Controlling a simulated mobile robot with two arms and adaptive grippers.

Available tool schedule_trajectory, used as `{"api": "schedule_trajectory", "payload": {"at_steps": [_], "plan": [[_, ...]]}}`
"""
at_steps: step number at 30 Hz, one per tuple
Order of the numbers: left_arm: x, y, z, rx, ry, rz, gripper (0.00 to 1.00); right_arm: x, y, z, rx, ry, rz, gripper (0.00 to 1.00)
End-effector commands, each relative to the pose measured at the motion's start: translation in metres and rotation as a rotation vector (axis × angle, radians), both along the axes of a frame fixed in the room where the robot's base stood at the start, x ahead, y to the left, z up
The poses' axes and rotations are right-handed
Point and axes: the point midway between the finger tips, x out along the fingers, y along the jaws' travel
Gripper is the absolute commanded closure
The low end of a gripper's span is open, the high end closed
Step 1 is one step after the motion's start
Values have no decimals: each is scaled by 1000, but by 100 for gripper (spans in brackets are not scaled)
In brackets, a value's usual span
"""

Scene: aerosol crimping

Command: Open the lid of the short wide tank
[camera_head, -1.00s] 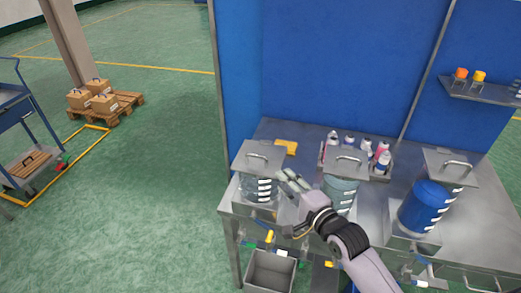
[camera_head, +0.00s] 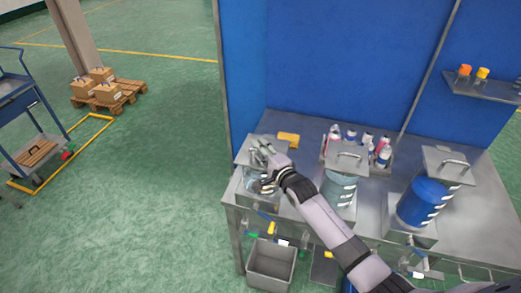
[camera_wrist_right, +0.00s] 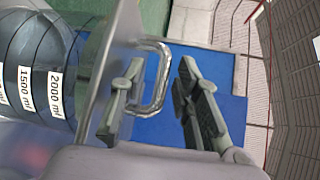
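The leftmost tank (camera_head: 249,182) is clear, with a flat square metal lid (camera_head: 243,153) lying shut on top. It looks short and wide, but my right arm partly hides it. My right gripper (camera_head: 264,150) is at this lid. In the right wrist view, the lid's bent metal handle (camera_wrist_right: 162,75) lies between the open fingers of my right gripper (camera_wrist_right: 160,103), one finger on each side. The fingers are not closed on the bar. The tank wall with its volume labels (camera_wrist_right: 40,85) shows at left. My left gripper is not in view.
A pale teal tank (camera_head: 338,190) and a blue tank (camera_head: 420,203) stand to the right under similar handled lids. A grey bin (camera_head: 271,265) is below the bench edge.

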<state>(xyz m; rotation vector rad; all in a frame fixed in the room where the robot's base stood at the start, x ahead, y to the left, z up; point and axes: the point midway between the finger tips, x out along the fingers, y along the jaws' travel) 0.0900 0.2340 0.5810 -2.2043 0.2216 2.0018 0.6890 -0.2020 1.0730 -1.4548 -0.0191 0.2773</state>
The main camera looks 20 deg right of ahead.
Motion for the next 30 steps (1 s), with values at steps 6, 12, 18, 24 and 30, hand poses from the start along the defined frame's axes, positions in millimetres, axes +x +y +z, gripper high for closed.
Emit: {"api": "schedule_trajectory", "payload": {"at_steps": [6,12,18,24,30], "plan": [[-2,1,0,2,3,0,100,2,1,0,0,0,0,70],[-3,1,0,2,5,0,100,2,0,0,0,0,0,77],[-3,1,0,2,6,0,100,2,0,0,0,0,0,90],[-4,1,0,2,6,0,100,2,0,0,0,0,0,100],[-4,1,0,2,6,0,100,1,0,-1,0,1,0,100]]}}
